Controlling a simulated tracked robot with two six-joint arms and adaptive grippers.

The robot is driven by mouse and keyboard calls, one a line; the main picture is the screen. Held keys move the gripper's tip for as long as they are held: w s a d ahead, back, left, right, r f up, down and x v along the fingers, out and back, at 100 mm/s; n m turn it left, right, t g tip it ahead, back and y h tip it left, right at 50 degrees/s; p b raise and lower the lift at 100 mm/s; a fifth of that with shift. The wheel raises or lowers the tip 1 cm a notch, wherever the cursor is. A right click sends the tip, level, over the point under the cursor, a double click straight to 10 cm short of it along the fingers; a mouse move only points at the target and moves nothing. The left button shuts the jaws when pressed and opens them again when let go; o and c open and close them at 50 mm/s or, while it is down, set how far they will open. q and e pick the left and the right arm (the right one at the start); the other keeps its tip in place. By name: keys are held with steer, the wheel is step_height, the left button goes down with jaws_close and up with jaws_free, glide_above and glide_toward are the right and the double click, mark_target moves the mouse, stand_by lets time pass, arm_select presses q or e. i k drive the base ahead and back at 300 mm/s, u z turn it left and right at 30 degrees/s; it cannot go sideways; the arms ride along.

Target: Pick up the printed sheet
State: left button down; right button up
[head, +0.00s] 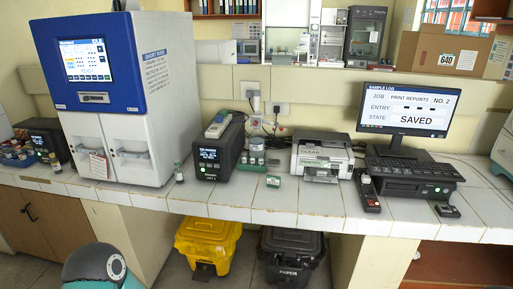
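A white and grey printer (322,152) stands on the tiled counter, right of centre. It has a "CLEAR" label on top and a green label on its front. A pale strip shows low at its front, but I cannot tell whether it is a printed sheet or part of the printer. The monitor (408,108) to its right reads "PRINT REPORTS NO. 2" and "SAVED". Neither of my grippers is in view.
A blue and white incubator (150,110) stands at the left. A black device (220,150) and small bottles stand left of the printer. A black keyboard unit (412,175) stands right of it. Yellow (207,240) and black (290,250) bins stand below. The front counter strip (300,205) is mostly clear.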

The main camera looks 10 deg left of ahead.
mark_target(309, 149)
steer(key=u, duration=0.6)
steer(key=i, duration=1.15)
steer(key=z, duration=0.15)
